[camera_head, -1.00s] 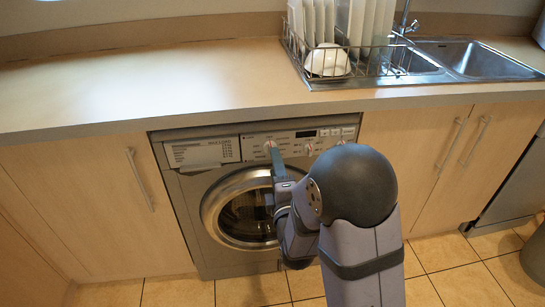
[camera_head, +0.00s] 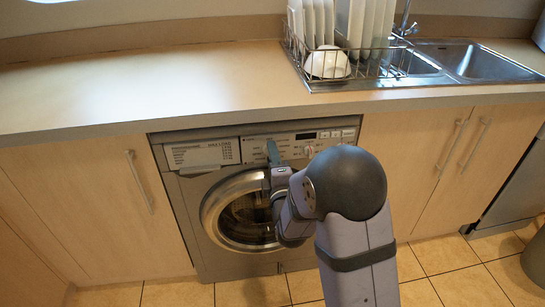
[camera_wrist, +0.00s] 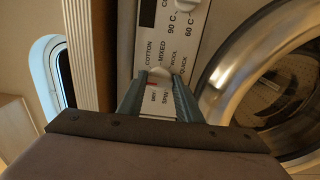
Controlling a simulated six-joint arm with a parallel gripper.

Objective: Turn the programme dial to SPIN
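The programme dial (camera_wrist: 159,73) is a small pale knob on the washing machine's panel. In the wrist view it sits between the tips of my gripper's two teal fingers (camera_wrist: 160,82). Printed words COTTON, MIXED, WOOL and QUICK lie beyond it, and SPIN (camera_wrist: 167,117) shows between the fingers on the near side. A short red mark shows close to the left finger. A gap runs between the fingers, but I cannot tell whether their tips touch the dial. In the head view my gripper (camera_head: 273,151) covers the dial.
The washing machine (camera_head: 185,215) has a round door (camera_head: 210,205) right below the panel. A second knob (camera_head: 308,151) stands to the right on the panel. The worktop (camera_head: 150,85) overhangs just above. Cupboards flank the machine, and a dish rack (camera_head: 325,80) stands on top.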

